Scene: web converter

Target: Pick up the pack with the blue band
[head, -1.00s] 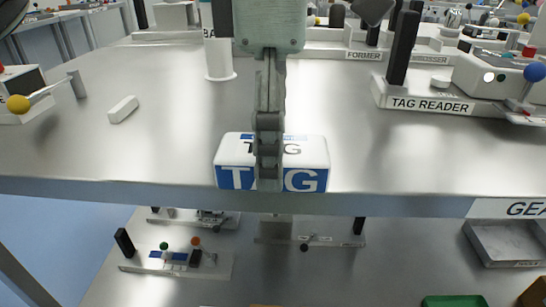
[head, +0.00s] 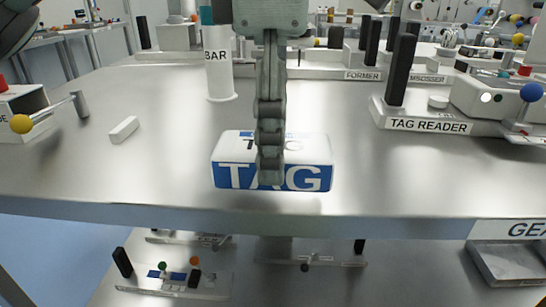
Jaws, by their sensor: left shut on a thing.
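The pack (head: 228,176) is a white box with a blue band and the letters TAG on its front, seen at the front middle of the table in the head view. My left gripper (head: 271,165) comes down over it from above, seen edge-on with its fingers in front of the pack's middle. It is shut on the pack. The fingers hide part of the lettering, and the far side of the grip is hidden. The pack shows just above the table's front edge; I cannot tell how far its underside is from the table top. My right gripper is not in view.
A white BAR cylinder (head: 219,70) stands behind and left of the pack. A small white block (head: 124,130) lies left. The TAG READER (head: 429,126) with a black post (head: 401,70) stands right. A lower shelf (head: 330,285) holds more fixtures. Table around the pack is clear.

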